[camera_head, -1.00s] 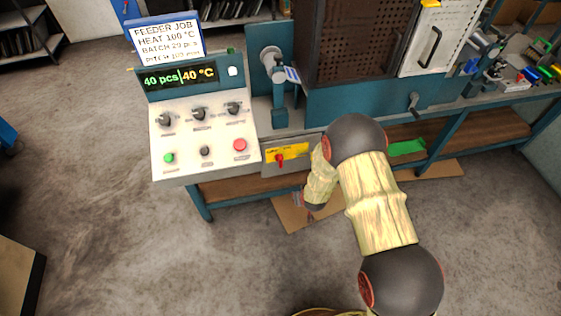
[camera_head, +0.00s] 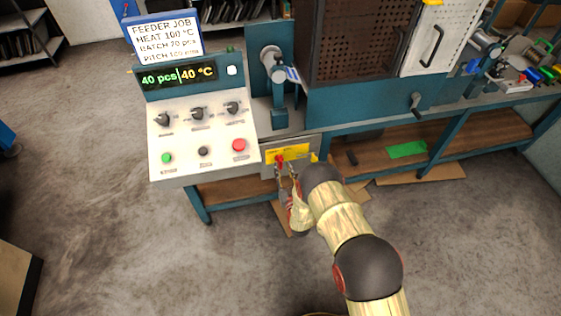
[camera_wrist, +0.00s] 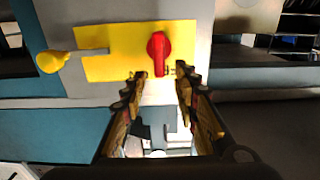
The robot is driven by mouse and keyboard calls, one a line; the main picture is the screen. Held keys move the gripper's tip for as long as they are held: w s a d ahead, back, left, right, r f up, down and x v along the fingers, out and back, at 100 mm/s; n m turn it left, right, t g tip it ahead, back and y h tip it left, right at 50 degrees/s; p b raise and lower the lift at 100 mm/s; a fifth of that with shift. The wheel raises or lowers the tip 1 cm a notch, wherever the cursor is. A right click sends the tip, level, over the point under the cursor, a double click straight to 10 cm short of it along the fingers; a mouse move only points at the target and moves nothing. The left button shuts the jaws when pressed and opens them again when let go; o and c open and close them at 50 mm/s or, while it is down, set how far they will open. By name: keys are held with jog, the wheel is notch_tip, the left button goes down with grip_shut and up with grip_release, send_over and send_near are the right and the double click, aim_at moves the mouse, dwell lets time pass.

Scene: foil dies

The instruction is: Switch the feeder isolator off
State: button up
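The feeder isolator is a red rotary handle (camera_wrist: 158,53) on a yellow plate (camera_wrist: 105,50), fixed to a grey box front below the bench. In the wrist view the handle stands upright. In the head view the red handle (camera_head: 280,159) shows just beyond my fingertips. My gripper (camera_wrist: 160,75) is open, its two fingers on either side of and just below the handle, with a gap between them. I cannot tell whether a finger touches it. In the head view my gripper (camera_head: 286,172) points at the yellow plate.
A yellow knob on a lever (camera_wrist: 55,62) sits left of the handle. In the head view a control panel (camera_head: 190,135) with knobs and buttons stands left of the isolator. A job card (camera_head: 164,38) stands above it. Floor in front is clear.

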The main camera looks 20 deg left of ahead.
aim_at(281, 162)
jog(key=shift+b+x, duration=0.7)
jog(key=shift+x, duration=1.9)
jog(key=c, duration=0.3)
jog(key=c, duration=0.4)
grip_shut()
